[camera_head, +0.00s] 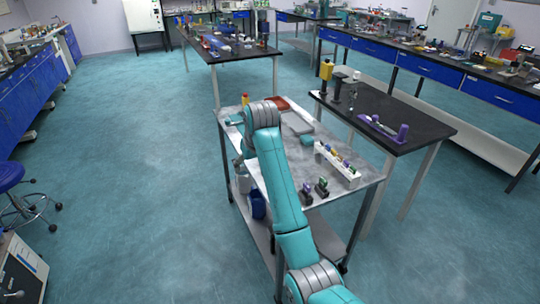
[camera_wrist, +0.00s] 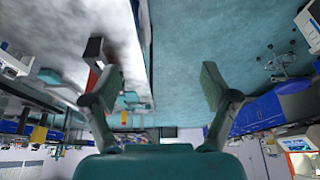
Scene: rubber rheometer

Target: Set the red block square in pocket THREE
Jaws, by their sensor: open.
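My gripper (camera_wrist: 160,88) is open and empty in the wrist view, its two fingers wide apart with floor showing between them. In the head view my arm hides most of it, near the left edge of the grey-topped cart (camera_head: 262,180). A white rack (camera_head: 337,161) with several small coloured pieces stands on the cart's right side; I cannot read any pocket labels. A flat red item (camera_head: 281,103) lies at the cart's back, and a red patch (camera_wrist: 92,80) shows beside the left finger in the wrist view. I cannot tell which thing is the red block.
Two small dark devices (camera_head: 314,190) stand near the cart's front right. A yellow bottle with a red top (camera_head: 245,99) stands at its back left. A black table (camera_head: 385,115) with a purple holder (camera_head: 383,128) adjoins on the right.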

